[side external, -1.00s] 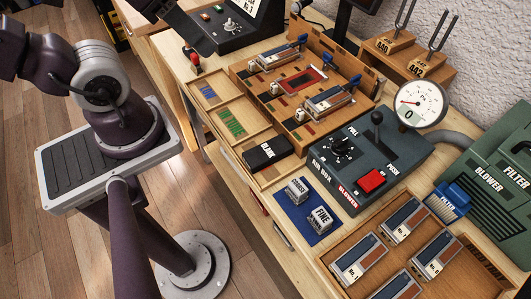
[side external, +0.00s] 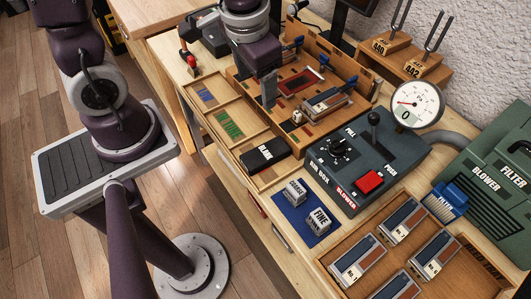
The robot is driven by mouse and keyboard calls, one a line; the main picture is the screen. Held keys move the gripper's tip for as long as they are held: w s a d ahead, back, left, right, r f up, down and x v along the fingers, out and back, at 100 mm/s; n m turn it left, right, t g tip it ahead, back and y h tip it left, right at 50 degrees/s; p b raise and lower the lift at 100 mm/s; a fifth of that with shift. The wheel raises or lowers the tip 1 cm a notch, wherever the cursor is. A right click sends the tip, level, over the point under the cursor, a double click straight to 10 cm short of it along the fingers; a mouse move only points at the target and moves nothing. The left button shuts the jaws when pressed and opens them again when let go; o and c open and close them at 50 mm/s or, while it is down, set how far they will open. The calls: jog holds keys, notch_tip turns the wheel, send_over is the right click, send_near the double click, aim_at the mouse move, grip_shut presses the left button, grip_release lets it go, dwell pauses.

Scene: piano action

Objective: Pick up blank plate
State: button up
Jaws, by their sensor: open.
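The blank plate (side external: 266,156) is a black block with a white "BLANK" label. It lies flat in the front end of the wooden tray, left of the air box. My gripper (side external: 269,98) points down over the wooden rack, behind and above the blank plate and apart from it. Its fingers show nearly edge-on, and nothing shows held between them. The gripper is open. The arm hides part of the rack and the equipment behind it.
The air box (side external: 355,165) with its knob, lever and red button stands right of the plate. Blocks marked COARSE and FINE (side external: 318,222) sit on a blue mat in front. Wooden rack walls (side external: 350,75) and a gauge (side external: 415,105) stand behind.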

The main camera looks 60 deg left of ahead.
jog(key=g+h, duration=0.1)
jog(key=g, duration=0.1)
send_over(267, 151)
jog(key=f, duration=0.9)
jog(key=shift+w+d+f, duration=0.15)
jog(key=shift+w+d, duration=0.15)
jog(key=shift+w, duration=0.05)
jog(key=f, duration=0.6)
jog(key=shift+s+a+f, duration=0.25)
jog(key=shift+s+a, duration=0.05)
jog(key=shift+s, duration=0.05)
grip_shut()
